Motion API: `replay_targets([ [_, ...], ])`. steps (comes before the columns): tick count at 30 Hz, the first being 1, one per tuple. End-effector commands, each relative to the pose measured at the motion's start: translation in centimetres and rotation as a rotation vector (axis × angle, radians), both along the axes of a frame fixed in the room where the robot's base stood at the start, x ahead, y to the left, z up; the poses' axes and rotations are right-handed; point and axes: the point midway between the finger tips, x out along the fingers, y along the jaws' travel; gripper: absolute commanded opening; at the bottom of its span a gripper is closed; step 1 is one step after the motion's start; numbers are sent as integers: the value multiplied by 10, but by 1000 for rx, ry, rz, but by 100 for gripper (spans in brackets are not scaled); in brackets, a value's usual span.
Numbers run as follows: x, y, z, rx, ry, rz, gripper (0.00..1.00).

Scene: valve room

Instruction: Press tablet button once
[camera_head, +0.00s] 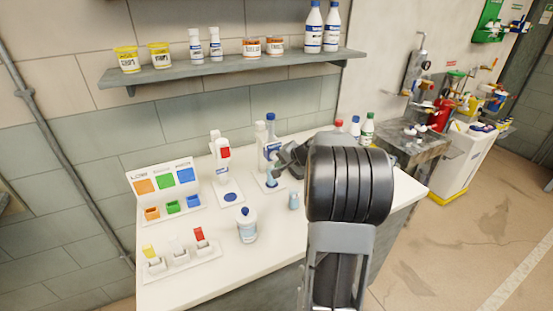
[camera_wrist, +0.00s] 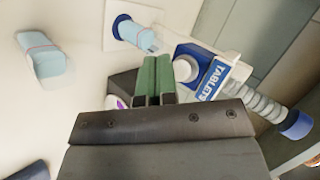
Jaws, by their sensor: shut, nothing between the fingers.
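The tablet dispenser (camera_head: 268,151) stands on the white counter near the wall, partly behind my arm. In the wrist view its white face with the blue "TABLETS" label (camera_wrist: 214,78) is tilted, and a round white button (camera_wrist: 186,68) on a blue surround shows beside my fingers. A light blue cup (camera_wrist: 140,37) is on the dispenser's blue round spot, and it also shows in the head view (camera_head: 271,183). My gripper (camera_wrist: 154,60) is shut and empty, with its green-padded fingers close to the button. I cannot tell whether they touch it.
Another light blue cup (camera_head: 294,201) and a blue-capped jar (camera_head: 247,227) stand on the counter in front. A second dispenser with a red part (camera_head: 221,155) is to the left. Colored bins (camera_head: 168,207) and small flap-topped holders (camera_head: 180,254) are further left. A shelf (camera_head: 230,67) of bottles hangs above.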

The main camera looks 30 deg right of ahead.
Motion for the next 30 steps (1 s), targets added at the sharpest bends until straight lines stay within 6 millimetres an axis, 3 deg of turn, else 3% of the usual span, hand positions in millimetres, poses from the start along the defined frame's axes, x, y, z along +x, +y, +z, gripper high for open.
replay_targets([
  [30,9,-1,0,0,0,0,0],
])
